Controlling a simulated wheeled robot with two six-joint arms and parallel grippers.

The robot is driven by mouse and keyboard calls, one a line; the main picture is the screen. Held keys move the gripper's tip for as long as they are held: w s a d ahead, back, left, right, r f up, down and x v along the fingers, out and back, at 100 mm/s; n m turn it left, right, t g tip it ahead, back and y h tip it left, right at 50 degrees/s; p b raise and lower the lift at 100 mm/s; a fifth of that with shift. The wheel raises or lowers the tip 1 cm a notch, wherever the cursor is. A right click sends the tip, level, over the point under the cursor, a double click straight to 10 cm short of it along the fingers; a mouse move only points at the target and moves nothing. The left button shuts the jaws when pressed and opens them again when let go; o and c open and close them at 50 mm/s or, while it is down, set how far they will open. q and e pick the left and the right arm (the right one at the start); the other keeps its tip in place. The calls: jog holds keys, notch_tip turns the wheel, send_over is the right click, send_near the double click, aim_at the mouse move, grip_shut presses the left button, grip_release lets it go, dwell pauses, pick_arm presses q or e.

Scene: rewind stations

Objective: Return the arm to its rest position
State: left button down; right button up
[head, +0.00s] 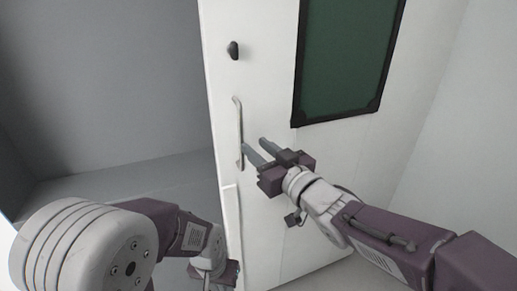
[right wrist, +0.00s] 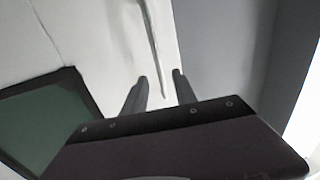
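My right gripper (head: 255,146) is in front of a white door (head: 268,215), close to the lower part of its long vertical handle (head: 239,125). Its two fingers are apart with nothing held between them. In the right wrist view the open fingers (right wrist: 160,76) point at the door, and the handle (right wrist: 153,40) runs down the picture into the gap between them. I cannot tell how far the fingertips are from it. My left arm is folded low at the left; its gripper (head: 226,274) shows only in part at the bottom edge, its fingers unclear.
A dark knob (head: 233,50) sits above the handle. A dark-framed green panel (head: 345,60) is on the door, right of the handle. Left of the door is an open grey recess (head: 110,80) with a grey ledge (head: 130,178). A pale wall (head: 460,130) stands at the right.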

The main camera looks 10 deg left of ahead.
jog(key=shift+d, duration=0.1)
jog(key=w+d+f+m+t+h, duration=0.2)
jog(key=w+d+f+h, duration=0.15)
jog(key=d, duration=0.45)
jog(key=d+f+m+g+h, duration=0.4)
jog(key=d+f+m+h, duration=0.25)
jog(key=d+f, duration=0.9)
jog(key=s+d+f+g+h, duration=0.1)
jog(key=s+d+f+g, duration=0.15)
jog(key=s+f, duration=0.3)
jog(key=s+d+f+m+g+h, duration=0.1)
jog(key=s+f+g, duration=0.25)
jog(key=s, duration=0.35)
jog(key=s+d+f+g+h, duration=0.1)
jog(key=s+d+f+g, duration=0.15)
jog(key=s+f, duration=0.3)
notch_tip(320, 180, up, 16)
jog(key=s+g+p, duration=0.1)
jog(key=s+p, duration=0.1)
jog(key=p, duration=1.3)
jog(key=shift+a+p, duration=0.25)
jog(key=shift+p, duration=0.1)
